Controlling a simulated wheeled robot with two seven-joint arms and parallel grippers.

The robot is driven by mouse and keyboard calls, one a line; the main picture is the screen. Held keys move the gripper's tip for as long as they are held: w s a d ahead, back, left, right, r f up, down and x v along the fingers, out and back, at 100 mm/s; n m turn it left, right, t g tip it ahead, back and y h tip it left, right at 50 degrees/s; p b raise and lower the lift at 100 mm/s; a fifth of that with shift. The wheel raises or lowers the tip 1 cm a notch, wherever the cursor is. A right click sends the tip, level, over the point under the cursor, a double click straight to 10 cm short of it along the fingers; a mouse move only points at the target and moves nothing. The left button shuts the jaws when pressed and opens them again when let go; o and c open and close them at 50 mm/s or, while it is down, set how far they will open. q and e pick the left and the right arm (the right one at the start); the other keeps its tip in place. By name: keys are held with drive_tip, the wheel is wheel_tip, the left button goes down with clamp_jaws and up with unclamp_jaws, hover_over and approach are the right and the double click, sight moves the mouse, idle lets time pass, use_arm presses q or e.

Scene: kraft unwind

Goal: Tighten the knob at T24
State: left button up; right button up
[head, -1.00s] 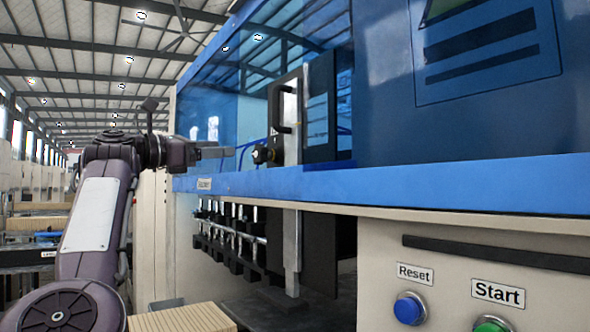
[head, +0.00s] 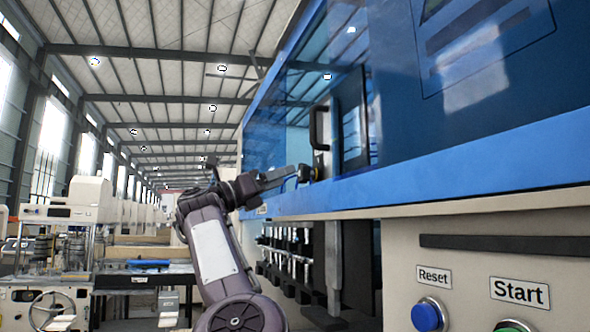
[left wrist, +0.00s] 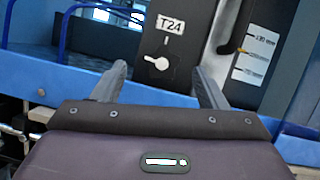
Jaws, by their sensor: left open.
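The T24 label (left wrist: 171,24) is a white tag on a dark upright plate in the left wrist view. Below it is a white round mark with a short pointer, on the dark knob (left wrist: 155,64); the knob's outline blends into the plate. In the head view the small dark knob (head: 304,173) sticks out from the machine front. My left gripper (left wrist: 159,73) is open, its two grey fingers apart on either side of the knob in the picture. In the head view the left gripper (head: 289,174) is right by the knob; contact cannot be told. My right gripper is not in view.
A blue machine rail (head: 450,155) runs below the window. A black handle (head: 319,128) stands above the knob and a scale label (left wrist: 254,56) lies to its right. The Reset button (head: 428,315) and Start button (head: 514,326) are at lower right.

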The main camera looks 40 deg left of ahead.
sight(299, 171)
use_arm(q)
drive_tip(key=p+x, duration=0.1)
drive_tip(key=x, duration=0.2)
drive_tip(key=shift+s+d, duration=0.1)
drive_tip(key=shift+d, duration=0.05)
drive_tip(key=shift+w+d, duration=0.15)
drive_tip(key=shift+w, duration=0.15)
drive_tip(key=shift+s, duration=0.1)
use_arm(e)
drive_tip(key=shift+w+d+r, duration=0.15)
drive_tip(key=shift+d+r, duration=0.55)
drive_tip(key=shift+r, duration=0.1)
use_arm(q)
drive_tip(key=c, duration=1)
